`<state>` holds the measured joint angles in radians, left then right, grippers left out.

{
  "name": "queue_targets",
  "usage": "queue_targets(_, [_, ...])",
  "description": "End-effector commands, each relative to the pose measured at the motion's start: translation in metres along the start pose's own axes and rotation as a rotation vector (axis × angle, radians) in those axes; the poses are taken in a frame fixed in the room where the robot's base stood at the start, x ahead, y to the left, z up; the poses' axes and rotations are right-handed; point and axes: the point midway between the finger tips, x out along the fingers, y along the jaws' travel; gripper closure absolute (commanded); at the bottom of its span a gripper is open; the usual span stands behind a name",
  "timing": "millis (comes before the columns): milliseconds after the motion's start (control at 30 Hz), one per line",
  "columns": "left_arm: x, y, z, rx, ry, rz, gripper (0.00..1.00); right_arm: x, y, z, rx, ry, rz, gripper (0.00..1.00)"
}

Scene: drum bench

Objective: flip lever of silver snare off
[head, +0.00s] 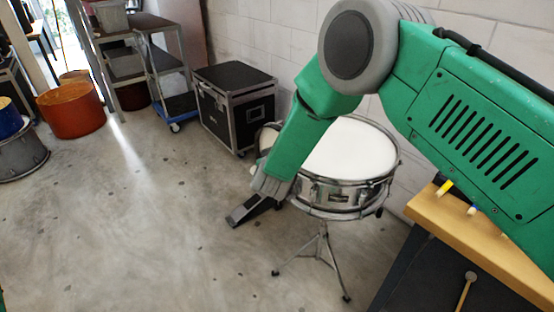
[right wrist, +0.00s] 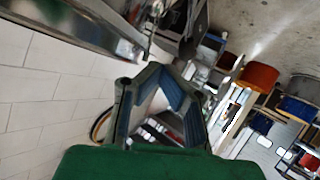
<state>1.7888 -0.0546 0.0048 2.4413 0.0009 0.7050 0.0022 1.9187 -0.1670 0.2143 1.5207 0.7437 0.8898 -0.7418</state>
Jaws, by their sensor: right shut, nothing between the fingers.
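The silver snare (head: 350,150) with a white head stands on a tripod stand right of centre in the head view. My right forearm passes in front of its left side and hides that part of the shell. My right gripper (head: 243,211) is low, at the left of the drum, shut and empty. In the right wrist view its fingers (right wrist: 157,75) come together just below the snare's metal shell (right wrist: 75,28). A small metal part (right wrist: 150,45) sticks out at the shell's end; I cannot tell whether it is the lever or how it is set. My left gripper is not in view.
A wooden-topped bench (head: 480,235) with a mallet (head: 466,288) is at the right. A black flight case (head: 235,105) stands behind the snare by the white block wall. An orange drum (head: 72,108) and a shelf trolley are farther left.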

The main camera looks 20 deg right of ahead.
Motion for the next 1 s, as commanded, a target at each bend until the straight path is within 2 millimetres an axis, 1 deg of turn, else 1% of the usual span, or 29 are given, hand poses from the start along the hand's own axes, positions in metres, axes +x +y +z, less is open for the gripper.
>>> queue_targets(200, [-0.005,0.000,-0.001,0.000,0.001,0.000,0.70,-0.008,0.002,0.004,-0.003,0.002,-0.001,1.00])
queue_targets(533, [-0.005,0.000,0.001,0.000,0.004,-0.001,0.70,-0.008,0.002,0.005,-0.002,0.002,-0.001,1.00])
queue_targets(633, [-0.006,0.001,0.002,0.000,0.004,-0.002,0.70,-0.015,0.002,0.005,-0.003,0.002,-0.002,1.00])
queue_targets(767, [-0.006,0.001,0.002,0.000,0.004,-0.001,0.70,-0.036,0.002,0.005,-0.004,0.002,-0.002,1.00])
queue_targets(1000, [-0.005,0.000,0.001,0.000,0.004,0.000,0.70,-0.089,-0.001,0.005,-0.008,0.003,-0.002,1.00])
